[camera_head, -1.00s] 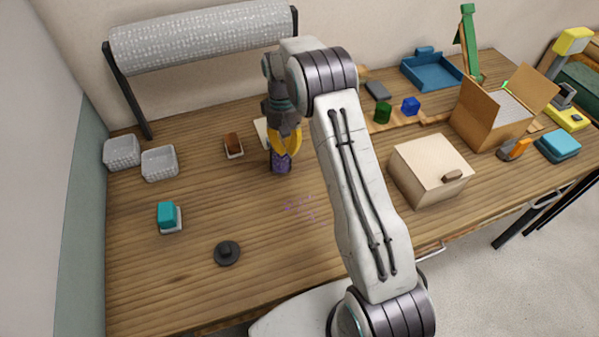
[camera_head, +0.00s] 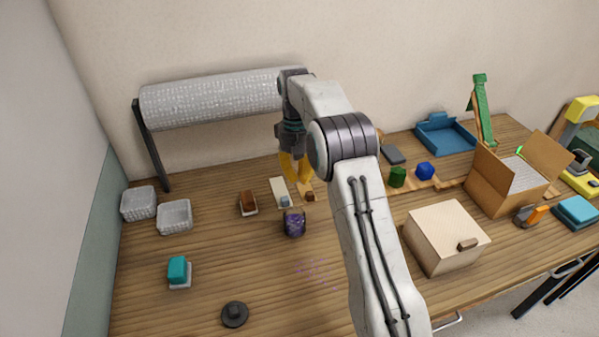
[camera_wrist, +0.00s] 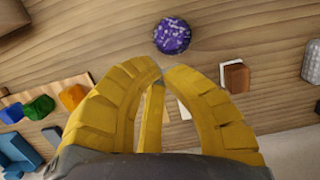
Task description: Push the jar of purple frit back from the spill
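The jar of purple frit (camera_head: 294,222) stands upright on the wooden table, dark with purple speckled contents. In the wrist view the jar (camera_wrist: 172,36) shows from above as a round purple speckled top, just beyond my fingertips. The spill (camera_head: 316,270) is a faint scatter of purple specks on the table, in front of the jar and slightly to its right, with bare wood between. My gripper (camera_head: 297,181) has yellow fingers and is above and behind the jar, apart from it. In the wrist view its fingertips (camera_wrist: 161,72) come together with nothing held.
Behind the jar lie a pale strip (camera_head: 280,191) and a small brown block (camera_head: 310,195). A brown block on a white base (camera_head: 248,203) is to the left. A wooden box (camera_head: 444,238) stands right of my arm.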

